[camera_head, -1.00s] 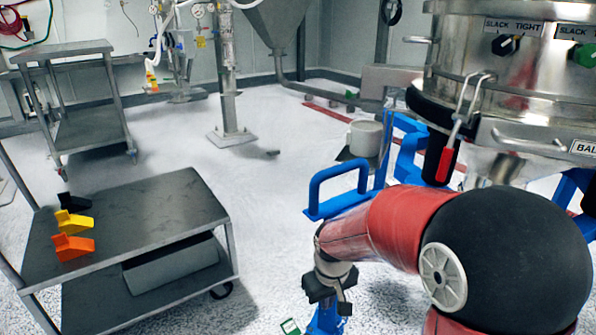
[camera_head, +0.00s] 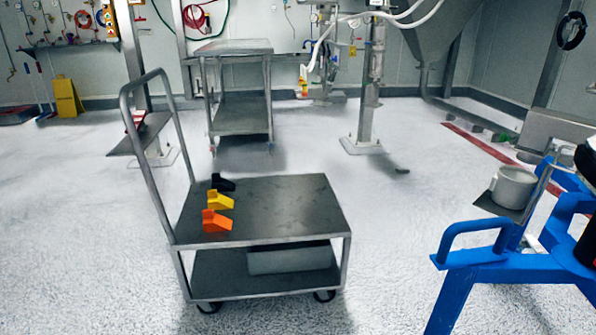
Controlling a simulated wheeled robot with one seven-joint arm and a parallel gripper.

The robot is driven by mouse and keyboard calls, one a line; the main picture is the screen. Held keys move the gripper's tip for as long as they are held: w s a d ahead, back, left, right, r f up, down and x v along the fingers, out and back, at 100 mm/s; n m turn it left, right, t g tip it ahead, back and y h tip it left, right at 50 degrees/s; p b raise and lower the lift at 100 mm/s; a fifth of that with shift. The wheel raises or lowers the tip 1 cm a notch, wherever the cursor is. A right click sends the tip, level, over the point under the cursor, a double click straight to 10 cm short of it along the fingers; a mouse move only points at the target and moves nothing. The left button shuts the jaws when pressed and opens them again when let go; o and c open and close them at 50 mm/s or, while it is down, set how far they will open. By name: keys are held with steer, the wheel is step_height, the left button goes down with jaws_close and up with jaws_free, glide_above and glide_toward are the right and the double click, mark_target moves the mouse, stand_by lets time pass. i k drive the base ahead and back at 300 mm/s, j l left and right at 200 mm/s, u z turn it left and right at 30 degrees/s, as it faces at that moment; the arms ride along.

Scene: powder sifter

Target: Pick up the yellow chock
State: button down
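The yellow chock (camera_head: 219,200) lies on the top shelf of a grey metal cart (camera_head: 295,205), near its left, handle side. It sits between a black chock (camera_head: 222,183) just behind it and an orange chock (camera_head: 216,221) just in front. The three are close together in a short row. My gripper and arm are outside the current head view, so its state is hidden.
Most of the cart top to the right of the chocks is bare. The cart's tall handle (camera_head: 146,165) rises at its left end. A blue frame (camera_head: 500,262) stands at the right, near a pale cup (camera_head: 513,186). A second cart (camera_head: 238,95) stands behind. Open floor surrounds the front cart.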

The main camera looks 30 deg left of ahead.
mark_target(216, 201)
steer(key=u, duration=1.7)
steer(key=z, duration=2.8)
steer(key=u, duration=2.8)
steer(key=i+j+z, duration=0.35)
steer(key=i+j, duration=0.75)
